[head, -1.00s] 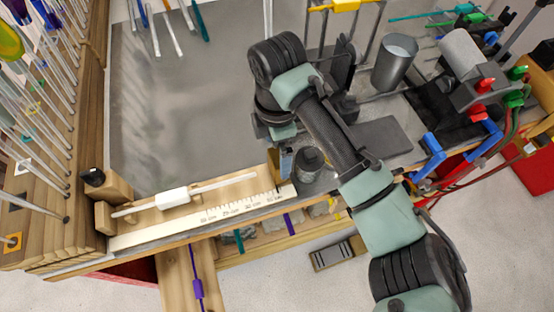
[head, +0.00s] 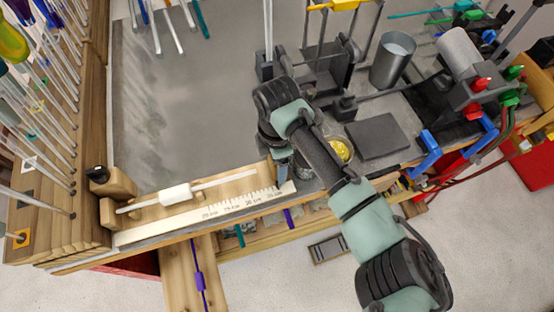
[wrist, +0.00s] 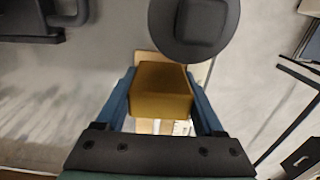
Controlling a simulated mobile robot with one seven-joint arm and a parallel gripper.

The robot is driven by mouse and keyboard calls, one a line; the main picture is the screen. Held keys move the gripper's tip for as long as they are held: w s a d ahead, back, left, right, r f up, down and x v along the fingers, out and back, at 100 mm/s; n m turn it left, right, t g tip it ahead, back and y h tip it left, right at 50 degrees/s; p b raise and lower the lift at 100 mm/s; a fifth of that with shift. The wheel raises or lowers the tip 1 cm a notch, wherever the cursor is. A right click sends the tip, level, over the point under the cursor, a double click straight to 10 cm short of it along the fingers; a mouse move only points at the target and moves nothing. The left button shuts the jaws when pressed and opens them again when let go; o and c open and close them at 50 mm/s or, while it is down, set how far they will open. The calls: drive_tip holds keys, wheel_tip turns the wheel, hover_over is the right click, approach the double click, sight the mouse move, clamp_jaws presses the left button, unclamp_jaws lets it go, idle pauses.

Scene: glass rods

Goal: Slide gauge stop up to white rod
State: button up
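The white rod (head: 222,183) lies along the wooden gauge (head: 150,218), above its printed scale, with a white block (head: 175,194) around its middle. The gauge stop (wrist: 163,88) is a brass-coloured block; in the head view only a narrow part of it (head: 271,171) shows at the gauge's right end. A small gap shows between the rod's right end and the stop. My gripper (wrist: 162,85) has its blue fingers along both sides of the stop, and their tips seem to touch it. My arm hides part of the gripper in the head view.
A dark round object (wrist: 194,25) stands close beyond the stop in the wrist view. A metal cup (head: 392,60) and a dark flat plate (head: 378,137) are to the right. Rods fill a wooden rack (head: 45,190) at left. The grey bench top (head: 190,100) is largely clear.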

sight(260, 175)
clamp_jaws()
drive_tip(key=a, duration=0.2)
drive_tip(key=s+a+p, duration=0.1)
drive_tip(key=a, duration=0.1)
drive_tip(key=shift+s, duration=0.1)
drive_tip(key=o, duration=0.6)
unclamp_jaws()
drive_tip(key=shift+o, duration=0.2)
wheel_tip(260, 175, up, 13)
drive_tip(key=b, duration=0.3)
